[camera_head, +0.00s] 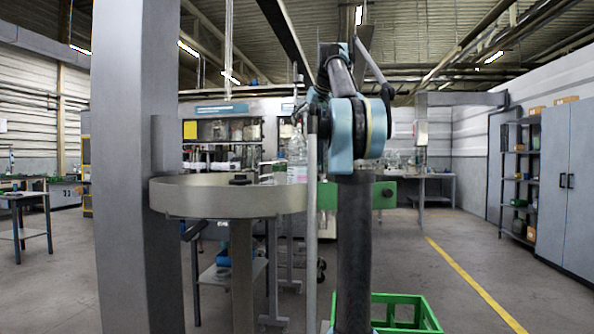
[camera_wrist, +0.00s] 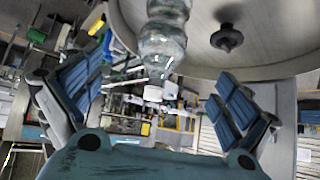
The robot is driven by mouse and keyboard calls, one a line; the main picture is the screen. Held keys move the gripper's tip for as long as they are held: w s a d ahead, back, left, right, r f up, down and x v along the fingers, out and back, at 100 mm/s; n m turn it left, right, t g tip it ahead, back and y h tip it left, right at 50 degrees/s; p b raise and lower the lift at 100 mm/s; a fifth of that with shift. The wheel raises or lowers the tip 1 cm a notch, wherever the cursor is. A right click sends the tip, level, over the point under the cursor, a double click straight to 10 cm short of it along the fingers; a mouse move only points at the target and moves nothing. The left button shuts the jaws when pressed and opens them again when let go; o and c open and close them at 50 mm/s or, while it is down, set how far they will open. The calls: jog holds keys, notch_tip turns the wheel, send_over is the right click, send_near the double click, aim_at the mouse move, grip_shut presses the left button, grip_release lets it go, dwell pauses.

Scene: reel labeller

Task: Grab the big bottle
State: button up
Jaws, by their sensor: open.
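A clear bottle (camera_wrist: 163,40) shows at the top centre of the wrist view, beside the round grey table (camera_wrist: 275,70). My gripper (camera_wrist: 160,75) is open, with its blue-padded fingers spread to the left and right. The bottle lies in line with the gap between them, and neither finger touches it. In the head view, a clear bottle (camera_head: 297,152) with a pale label stands upright at the right side of the round table (camera_head: 222,204). My arm stands just right of it and hides my gripper there.
A thick grey post (camera_head: 140,150) rises at the left of the round table. A dark knob (camera_head: 240,179) sits on the table top. A green crate (camera_head: 408,312) stands on the floor at lower right. Grey cabinets (camera_head: 570,180) line the right wall, with open floor before them.

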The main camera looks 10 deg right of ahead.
aim_at(302, 140)
jog(key=x, duration=0.9)
jog(key=shift+w+a+f, duration=0.1)
jog(key=shift+w+f, duration=0.05)
jog(key=shift+a+x, duration=0.15)
jog(key=shift+x, duration=1.15)
jog(key=shift+a+x, duration=0.1)
jog(key=shift+x, duration=1.15)
jog(key=shift+w+r, duration=0.1)
jog(key=shift+r, duration=0.1)
jog(key=c, duration=2.2)
